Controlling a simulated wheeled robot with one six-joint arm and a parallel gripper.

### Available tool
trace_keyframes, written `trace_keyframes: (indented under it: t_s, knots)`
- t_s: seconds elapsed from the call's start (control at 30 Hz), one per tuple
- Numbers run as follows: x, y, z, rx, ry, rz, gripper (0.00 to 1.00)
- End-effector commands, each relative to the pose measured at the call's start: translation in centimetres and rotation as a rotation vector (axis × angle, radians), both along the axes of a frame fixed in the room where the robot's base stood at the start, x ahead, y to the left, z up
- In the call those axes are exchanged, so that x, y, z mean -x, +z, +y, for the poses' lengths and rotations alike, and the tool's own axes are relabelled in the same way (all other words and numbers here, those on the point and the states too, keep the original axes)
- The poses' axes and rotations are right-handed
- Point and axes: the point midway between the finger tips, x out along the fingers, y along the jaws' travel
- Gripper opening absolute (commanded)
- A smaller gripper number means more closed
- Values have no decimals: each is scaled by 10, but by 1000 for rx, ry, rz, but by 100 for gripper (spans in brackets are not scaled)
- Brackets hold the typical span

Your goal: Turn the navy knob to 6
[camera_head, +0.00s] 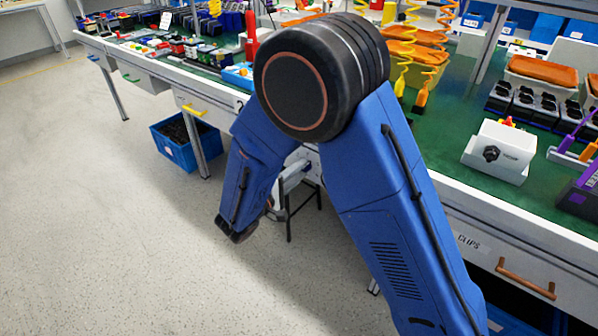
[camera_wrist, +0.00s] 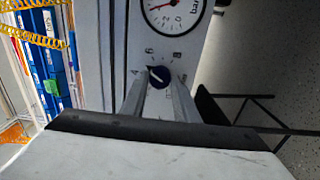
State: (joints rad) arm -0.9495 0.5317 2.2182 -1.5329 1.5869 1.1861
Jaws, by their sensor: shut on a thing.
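The navy knob (camera_wrist: 160,76) sits on a pale grey panel (camera_wrist: 193,52) in the wrist view, below a round gauge with a red needle (camera_wrist: 175,12). Small dark marks and digits ring the knob; one like a 6 or 9 stands above it and slightly left. A white line on the knob seems to slant toward the upper left, but the exact mark it points at is too small to tell. My gripper (camera_wrist: 160,82) is shut on the knob, one finger on each side.
A green-topped workbench (camera_head: 440,130) with trays and tools runs behind my arm. A white box with a black knob (camera_head: 491,153) stands on it at right. A blue bin (camera_head: 178,152) is under the bench. The floor at left is clear.

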Motion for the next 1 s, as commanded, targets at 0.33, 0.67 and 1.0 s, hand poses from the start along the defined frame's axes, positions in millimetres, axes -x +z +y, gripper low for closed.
trace_keyframes:
  t_s: [0.33, 0.67, 1.0]
  knots:
    - [1, -1, 0, -231, -1, -177, 5]
    - [1, -1, 0, -366, -1, -283, 5]
    - [1, -1, 0, -408, 0, -316, 5]
